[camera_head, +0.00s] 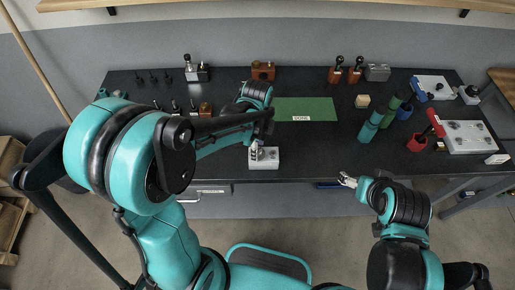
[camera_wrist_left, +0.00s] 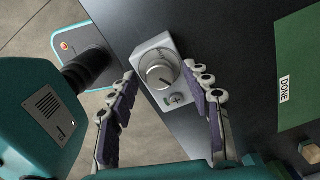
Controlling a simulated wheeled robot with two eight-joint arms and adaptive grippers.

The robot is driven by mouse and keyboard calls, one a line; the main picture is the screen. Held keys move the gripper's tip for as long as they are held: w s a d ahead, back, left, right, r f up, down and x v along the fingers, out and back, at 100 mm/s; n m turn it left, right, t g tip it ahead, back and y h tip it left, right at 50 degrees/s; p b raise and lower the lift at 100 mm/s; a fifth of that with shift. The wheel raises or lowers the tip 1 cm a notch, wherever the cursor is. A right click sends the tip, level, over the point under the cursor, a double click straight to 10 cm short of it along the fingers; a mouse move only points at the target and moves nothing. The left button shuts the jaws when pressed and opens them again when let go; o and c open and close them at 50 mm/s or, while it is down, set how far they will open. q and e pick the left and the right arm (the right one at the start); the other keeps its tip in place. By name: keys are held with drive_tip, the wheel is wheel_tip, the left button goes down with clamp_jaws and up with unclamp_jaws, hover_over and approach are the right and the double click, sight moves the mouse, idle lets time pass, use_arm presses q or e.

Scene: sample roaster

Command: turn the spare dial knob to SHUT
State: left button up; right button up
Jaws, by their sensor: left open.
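A pale box (camera_wrist_left: 165,45) with a round silver dial knob (camera_wrist_left: 160,72) sits near the front edge of the black bench. A dark line crosses the knob's face; I cannot read any SHUT marking. In the head view the box (camera_head: 270,164) is partly covered by my left gripper (camera_head: 257,150). In the left wrist view my left gripper (camera_wrist_left: 160,80) is open, with one finger to each side of the knob, seemingly apart from it. My right gripper (camera_head: 347,181) is off the bench's front edge; its finger opening is unclear.
A green mat (camera_head: 305,105) marked DONE lies behind the box. Green cylinders (camera_head: 371,125), a red-handled item (camera_head: 436,124) and a pale panel (camera_head: 466,137) stand at right. Several small tools and blocks line the back.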

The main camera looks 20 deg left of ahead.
use_arm(q)
drive_tip(key=shift+c, duration=0.2)
clamp_jaws()
